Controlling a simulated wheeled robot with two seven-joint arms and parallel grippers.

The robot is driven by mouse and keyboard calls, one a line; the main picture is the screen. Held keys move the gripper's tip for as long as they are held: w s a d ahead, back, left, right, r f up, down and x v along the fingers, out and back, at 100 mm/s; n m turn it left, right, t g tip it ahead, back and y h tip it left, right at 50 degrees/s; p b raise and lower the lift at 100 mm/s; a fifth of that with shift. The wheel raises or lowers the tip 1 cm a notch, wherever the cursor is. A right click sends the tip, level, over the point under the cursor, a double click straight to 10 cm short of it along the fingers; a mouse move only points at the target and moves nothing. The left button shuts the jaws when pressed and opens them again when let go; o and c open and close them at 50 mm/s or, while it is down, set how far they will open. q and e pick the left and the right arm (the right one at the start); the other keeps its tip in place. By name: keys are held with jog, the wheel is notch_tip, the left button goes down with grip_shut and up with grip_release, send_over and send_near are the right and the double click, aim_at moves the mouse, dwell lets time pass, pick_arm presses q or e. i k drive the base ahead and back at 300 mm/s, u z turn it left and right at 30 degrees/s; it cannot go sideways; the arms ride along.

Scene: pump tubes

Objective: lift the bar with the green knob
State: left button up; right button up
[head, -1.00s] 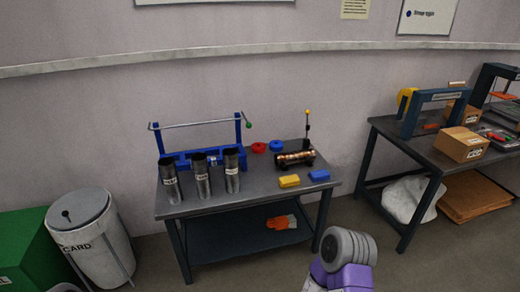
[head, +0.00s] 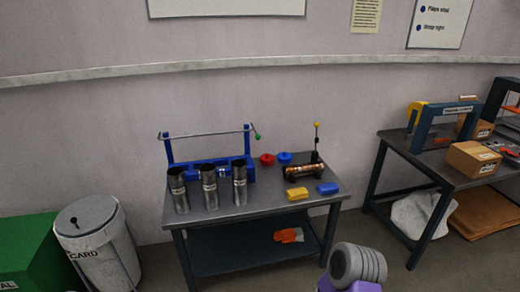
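The bar (head: 208,134) is a thin grey rod held across the top of a blue frame (head: 168,151) at the back left of the grey table. A green knob (head: 257,136) sits at the bar's right end. Three metal tubes stand upright in front of the frame: a left one (head: 179,190), a middle one (head: 209,187) and a right one (head: 240,185). Neither of my grippers shows; only a grey and purple part of my own arm is at the bottom right, well away from the bar.
On the table (head: 262,207) are a red ring (head: 267,159), a blue ring (head: 285,157), a copper coil device (head: 305,171) with a yellow-knobbed lever (head: 317,125), a yellow block (head: 297,194) and a blue block (head: 328,188). A bin (head: 97,245) stands left; another table (head: 437,171) stands right.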

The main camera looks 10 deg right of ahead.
aim_at(258, 138)
jog(key=u, duration=0.6)
jog(key=i, duration=1.85)
jog(key=z, duration=0.75)
